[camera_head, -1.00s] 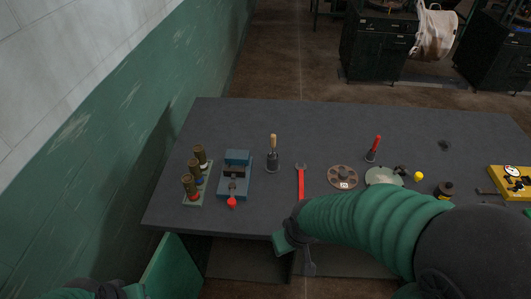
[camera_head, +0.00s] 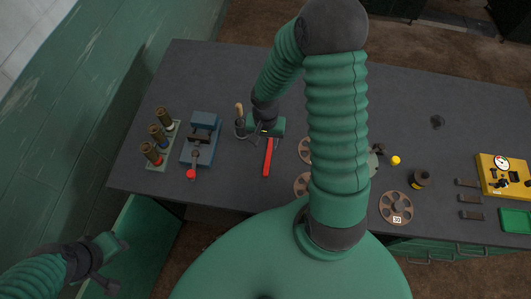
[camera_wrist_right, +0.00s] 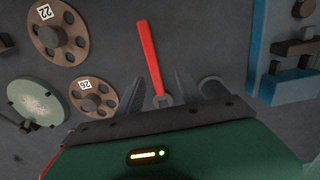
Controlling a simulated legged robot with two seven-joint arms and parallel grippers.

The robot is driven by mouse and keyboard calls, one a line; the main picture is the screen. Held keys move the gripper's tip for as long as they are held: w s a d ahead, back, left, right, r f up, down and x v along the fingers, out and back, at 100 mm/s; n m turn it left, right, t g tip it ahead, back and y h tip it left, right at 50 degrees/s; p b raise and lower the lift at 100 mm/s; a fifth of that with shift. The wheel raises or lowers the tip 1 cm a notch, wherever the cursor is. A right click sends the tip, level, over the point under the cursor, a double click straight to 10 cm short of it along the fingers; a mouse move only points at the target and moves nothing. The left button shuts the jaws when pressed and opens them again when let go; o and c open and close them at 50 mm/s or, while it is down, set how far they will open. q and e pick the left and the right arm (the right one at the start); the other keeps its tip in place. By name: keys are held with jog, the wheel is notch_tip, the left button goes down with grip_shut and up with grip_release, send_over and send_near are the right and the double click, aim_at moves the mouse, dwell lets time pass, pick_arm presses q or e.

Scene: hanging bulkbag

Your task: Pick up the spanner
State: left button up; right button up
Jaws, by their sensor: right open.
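The spanner (camera_head: 268,157) lies on the dark table with its red handle toward the front edge. In the right wrist view the red handle (camera_wrist_right: 149,48) points up and the grey open-ended head (camera_wrist_right: 163,101) shows between my fingers. My right gripper (camera_head: 265,130) is over the spanner's head end, pointing down. In the right wrist view it is open (camera_wrist_right: 160,88), a finger on either side of the spanner, apart from it. My left gripper (camera_head: 108,268) is low at the left, off the table; its jaws are unclear.
A wooden-handled tool in a holder (camera_head: 239,115) stands close left of my right gripper. A blue vise (camera_head: 203,123) and a rack of brown cylinders (camera_head: 160,137) stand further left. Brown discs (camera_head: 396,208) lie at the right, with a yellow meter box (camera_head: 503,175) beyond.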

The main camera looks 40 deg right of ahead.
aim_at(270, 150)
jog(key=d+f, duration=0.1)
jog(key=f, duration=0.3)
jog(key=d+f, duration=0.1)
jog(key=f, duration=0.1)
jog(key=shift+s+d, duration=0.25)
jog(key=shift+d, duration=0.1)
jog(key=shift+f, duration=0.25)
jog(key=shift+a+r, duration=0.15)
jog(key=shift+a, duration=0.5)
jog(key=shift+w+a+r, duration=0.1)
jog(key=shift+a, duration=0.15)
jog(key=shift+c, duration=0.7)
jog(key=shift+a, duration=0.1)
jog(key=shift+c, duration=2.5)
jog(key=shift+d, duration=0.25)
jog(key=shift+c, duration=1.2)
pick_arm(q)
jog(key=shift+s+d, duration=0.2)
jog(key=shift+d, duration=0.8)
pick_arm(e)
jog(key=shift+d, duration=0.35)
grip_shut()
